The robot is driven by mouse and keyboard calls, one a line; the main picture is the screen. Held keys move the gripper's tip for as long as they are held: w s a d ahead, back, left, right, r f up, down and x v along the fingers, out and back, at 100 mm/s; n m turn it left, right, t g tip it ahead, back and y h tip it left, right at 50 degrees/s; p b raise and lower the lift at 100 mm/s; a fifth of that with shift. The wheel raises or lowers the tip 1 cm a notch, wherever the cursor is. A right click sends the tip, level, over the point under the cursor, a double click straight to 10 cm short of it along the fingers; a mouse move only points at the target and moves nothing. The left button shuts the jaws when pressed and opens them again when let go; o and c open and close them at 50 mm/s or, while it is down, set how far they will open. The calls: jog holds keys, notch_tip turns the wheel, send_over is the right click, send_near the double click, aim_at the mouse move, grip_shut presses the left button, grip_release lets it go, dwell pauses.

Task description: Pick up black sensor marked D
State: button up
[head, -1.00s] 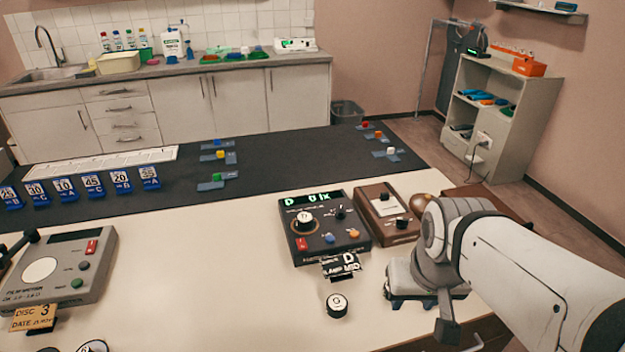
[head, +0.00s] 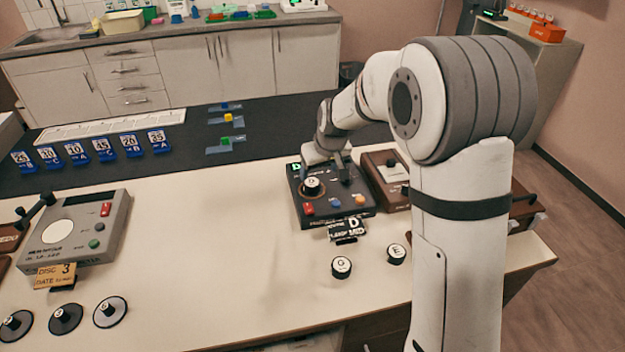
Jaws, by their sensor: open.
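A black round sensor with a white top (head: 312,187) sits on the black control box (head: 335,210) in the head view. Its letter is too small to read surely. The box's display shows a D, partly covered by my gripper, and a card with a D and "MID" (head: 347,231) stands at its front. My gripper (head: 326,172) is open and empty, pointing down over the back of the box, close behind and above the sensor. Whether a finger touches the sensor cannot be told. Two similar black sensors, marked G (head: 341,267) and E (head: 396,254), stand on the pale table.
A brown box (head: 388,172) stands close to the right of the black box, partly behind my arm. A grey machine (head: 75,235) and several black discs (head: 110,312) are at the left. The table's middle (head: 215,230) is clear.

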aim_at(312, 182)
jog(key=x, duration=0.3)
jog(key=shift+w+a+f, duration=0.15)
jog(key=shift+w+a, duration=0.25)
jog(key=shift+p+x, duration=0.85)
jog(key=shift+x, duration=1.7)
jog(key=shift+w, duration=0.15)
jog(key=shift+c, duration=0.3)
jog(key=c, duration=1)
jog(key=shift+c, duration=0.6)
